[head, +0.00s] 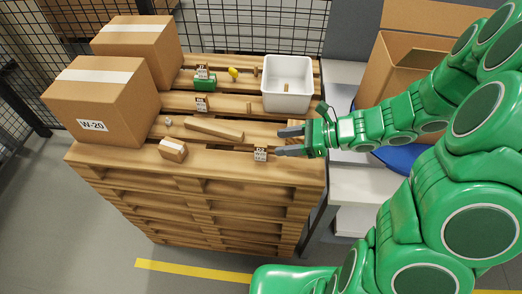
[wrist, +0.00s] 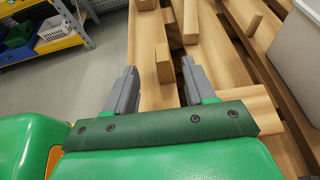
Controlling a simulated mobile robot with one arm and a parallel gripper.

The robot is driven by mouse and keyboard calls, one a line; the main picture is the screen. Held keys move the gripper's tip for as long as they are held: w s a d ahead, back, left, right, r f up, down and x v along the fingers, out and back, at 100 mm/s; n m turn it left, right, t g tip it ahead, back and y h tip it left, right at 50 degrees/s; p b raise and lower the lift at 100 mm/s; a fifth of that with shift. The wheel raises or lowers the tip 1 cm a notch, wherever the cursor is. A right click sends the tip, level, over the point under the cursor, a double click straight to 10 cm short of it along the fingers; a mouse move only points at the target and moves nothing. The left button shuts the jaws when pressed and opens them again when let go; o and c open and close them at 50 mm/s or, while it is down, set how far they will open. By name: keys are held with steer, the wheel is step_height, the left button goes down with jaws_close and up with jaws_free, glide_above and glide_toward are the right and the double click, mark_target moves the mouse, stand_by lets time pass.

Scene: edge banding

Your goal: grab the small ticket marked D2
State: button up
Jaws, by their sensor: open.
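The small ticket marked D2 (head: 260,154) stands upright near the front right edge of the pallet stack's top, its printed face toward the head camera. My gripper (head: 279,143) is open and empty, just right of the ticket, with its fingers pointing left. In the wrist view my gripper (wrist: 160,72) has its two grey fingers spread. A small plain wooden block (wrist: 165,63) shows ahead between them; from its place it appears to be the ticket, with its print not visible from this side.
A long wooden bar (head: 214,130) and small carton (head: 172,150) lie left of the ticket. Two other tickets (head: 201,104) (head: 203,72) stand farther back. A white bin (head: 287,86) stands at the back right, large cartons (head: 104,103) at left.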

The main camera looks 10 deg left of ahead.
mark_target(261, 144)
steer(key=shift+f+x, duration=0.2)
steer(key=shift+x, duration=1.75)
steer(key=shift+f+x, duration=0.15)
steer(key=shift+x, duration=1.85)
steer(key=shift+w+d, duration=0.15)
jaws_close()
